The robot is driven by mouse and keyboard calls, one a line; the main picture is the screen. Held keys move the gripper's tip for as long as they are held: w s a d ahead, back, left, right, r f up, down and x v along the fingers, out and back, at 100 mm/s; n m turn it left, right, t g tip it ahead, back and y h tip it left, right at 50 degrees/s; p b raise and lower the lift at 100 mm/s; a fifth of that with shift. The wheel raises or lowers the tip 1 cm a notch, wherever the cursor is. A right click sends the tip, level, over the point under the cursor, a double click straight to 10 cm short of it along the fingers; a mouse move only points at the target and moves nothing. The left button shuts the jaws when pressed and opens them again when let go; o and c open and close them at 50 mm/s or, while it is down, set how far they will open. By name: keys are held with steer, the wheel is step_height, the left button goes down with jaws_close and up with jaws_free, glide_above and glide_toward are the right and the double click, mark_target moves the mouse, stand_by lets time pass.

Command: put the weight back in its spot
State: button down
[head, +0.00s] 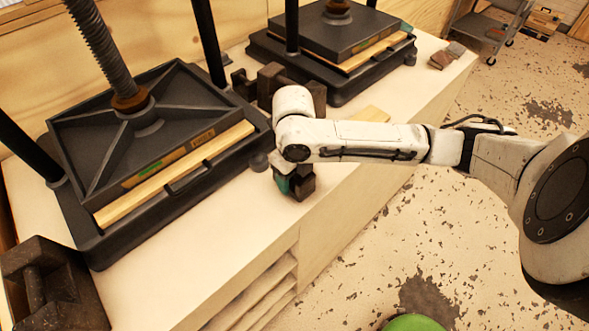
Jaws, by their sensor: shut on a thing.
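My gripper (291,172) points down at the bench's front edge, mostly hidden under my white wrist. It is shut on a small dark brown iron weight (302,186), which shows just below the wrist. A teal patch shows at the weight's left side. I cannot tell whether the weight touches the bench top. Other dark iron weights (270,86) stand between the two presses, partly hidden by my wrist. A large dark weight with a bar handle (35,287) stands at the bench's lower left.
A black screw press (165,125) with a pale board in it fills the bench's left. A second press (335,45) stands behind. A small wooden piece (371,114) lies beyond my forearm. The pale bench top (195,245) is clear in front of the left press.

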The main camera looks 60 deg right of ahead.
steer(key=shift+f, duration=0.1)
steer(key=shift+c, duration=1.4)
jaws_free()
step_height(320, 180, up, 12)
steer(key=shift+r+b, duration=0.15)
steer(key=shift+b, duration=0.4)
